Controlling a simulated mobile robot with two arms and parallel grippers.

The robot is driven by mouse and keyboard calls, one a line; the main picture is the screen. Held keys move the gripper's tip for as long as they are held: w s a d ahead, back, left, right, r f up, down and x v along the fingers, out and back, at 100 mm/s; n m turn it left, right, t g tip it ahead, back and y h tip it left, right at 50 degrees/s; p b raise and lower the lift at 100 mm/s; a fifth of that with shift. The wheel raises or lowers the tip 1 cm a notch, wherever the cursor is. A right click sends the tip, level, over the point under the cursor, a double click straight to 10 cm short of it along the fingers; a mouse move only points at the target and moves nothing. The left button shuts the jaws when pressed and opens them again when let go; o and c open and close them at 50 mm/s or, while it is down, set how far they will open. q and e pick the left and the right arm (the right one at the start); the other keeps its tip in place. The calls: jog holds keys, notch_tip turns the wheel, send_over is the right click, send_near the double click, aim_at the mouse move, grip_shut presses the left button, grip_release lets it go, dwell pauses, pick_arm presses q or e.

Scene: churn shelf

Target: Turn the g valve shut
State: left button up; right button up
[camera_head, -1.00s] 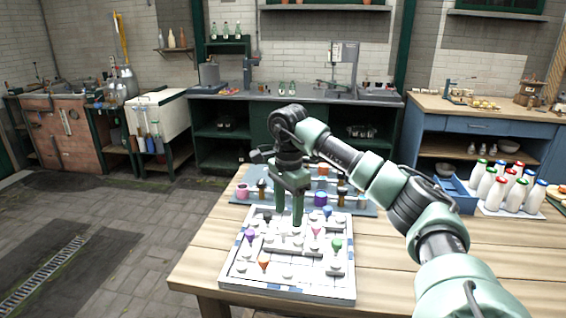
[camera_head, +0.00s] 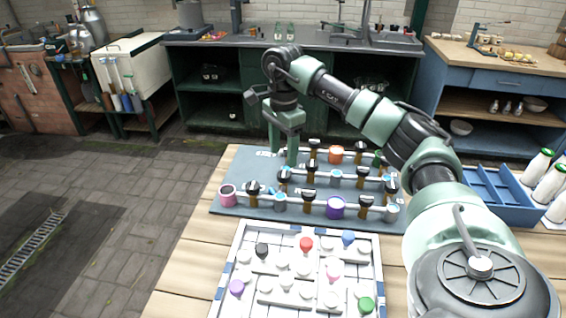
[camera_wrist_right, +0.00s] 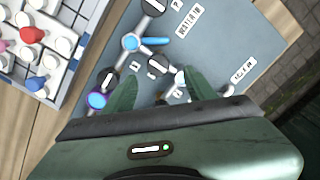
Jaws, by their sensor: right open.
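Several valves with black handles on brown stems, such as one at the front left (camera_head: 252,190), stand along pale pipes on a blue-grey board (camera_head: 232,172). I cannot read in either view which valve carries the letter g. My right gripper (camera_head: 283,157) points down over the back left part of this board, fingers apart and empty. In the right wrist view, a dark round valve knob (camera_wrist_right: 158,65) with a white bar shows between the spread fingertips of the gripper (camera_wrist_right: 161,74); I cannot tell whether they touch it. My left gripper is not in view.
A white tray (camera_head: 235,262) with coloured and white pegs lies in front of the valve board. A blue crate (camera_head: 512,212) and white bottles (camera_head: 537,168) stand at the right. Bare wooden table (camera_head: 190,250) shows on the left.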

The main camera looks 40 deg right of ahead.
aim_at(284, 174)
jog(key=f, duration=0.5)
jog(key=shift+s+a+f, duration=0.1)
jog(key=shift+s, duration=0.15)
jog(key=shift+w+f+p, duration=0.1)
jog(key=shift+f+p, duration=0.2)
jog(key=shift+f, duration=0.3)
grip_shut()
